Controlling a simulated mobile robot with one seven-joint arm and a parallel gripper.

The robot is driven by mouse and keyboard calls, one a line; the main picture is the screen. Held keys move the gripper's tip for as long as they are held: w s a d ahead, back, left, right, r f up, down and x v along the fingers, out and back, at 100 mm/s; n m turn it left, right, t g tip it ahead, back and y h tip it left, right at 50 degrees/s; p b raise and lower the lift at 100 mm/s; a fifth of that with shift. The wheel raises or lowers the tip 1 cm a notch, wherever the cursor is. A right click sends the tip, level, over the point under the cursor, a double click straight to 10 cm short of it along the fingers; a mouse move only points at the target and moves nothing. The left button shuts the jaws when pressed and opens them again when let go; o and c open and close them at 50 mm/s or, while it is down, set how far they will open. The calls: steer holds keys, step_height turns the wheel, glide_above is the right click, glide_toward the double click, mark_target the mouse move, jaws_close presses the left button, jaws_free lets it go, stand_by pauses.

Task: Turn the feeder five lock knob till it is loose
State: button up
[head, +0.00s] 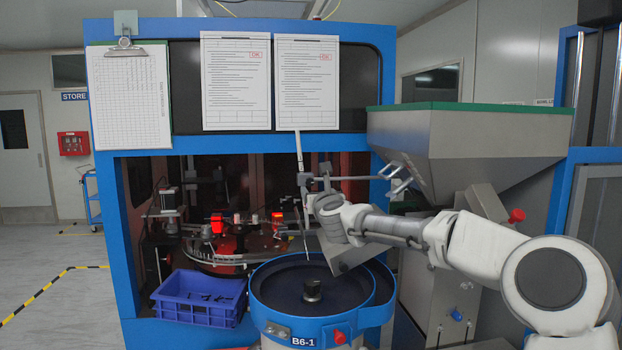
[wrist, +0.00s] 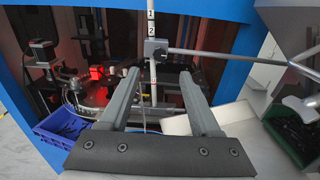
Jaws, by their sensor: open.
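An upright scale post (wrist: 151,18) marked 1 and 2 carries a dark clamp block (wrist: 155,50), with a thin rod running off to the right. In the head view the post (head: 300,150) stands behind the bowl feeder (head: 262,305) labelled B6-1. My gripper (wrist: 160,75) is open and empty, its two fingers on either side of the post, with the clamp block beyond and above the tips. No contact shows. I see no label five, and I cannot tell which part is the lock knob. In the head view my wrist partly hides this area.
A blue bin (head: 200,298) with dark parts sits left of the bowl. A red-lit turntable (head: 225,258) lies inside the blue machine frame. A grey hopper (head: 450,150) stands at right, above my arm. A red knob (head: 338,337) is on the bowl's front.

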mark_target(310, 183)
steer(key=w+p, duration=0.1)
steer(key=w, duration=0.1)
steer(key=w+a+p, duration=0.1)
steer(key=w, duration=0.2)
steer(key=w+p, duration=0.1)
steer(key=w, duration=0.1)
steer(key=shift+w+a+r+p, duration=0.1)
steer(key=shift+w+a+p, duration=0.05)
steer(key=shift+a+p, duration=0.2)
steer(key=shift+w+a+p, duration=0.1)
steer(key=shift+w+p, duration=0.45)
steer(key=shift+w, duration=0.4)
steer(key=shift+c, duration=0.3)
jaws_close()
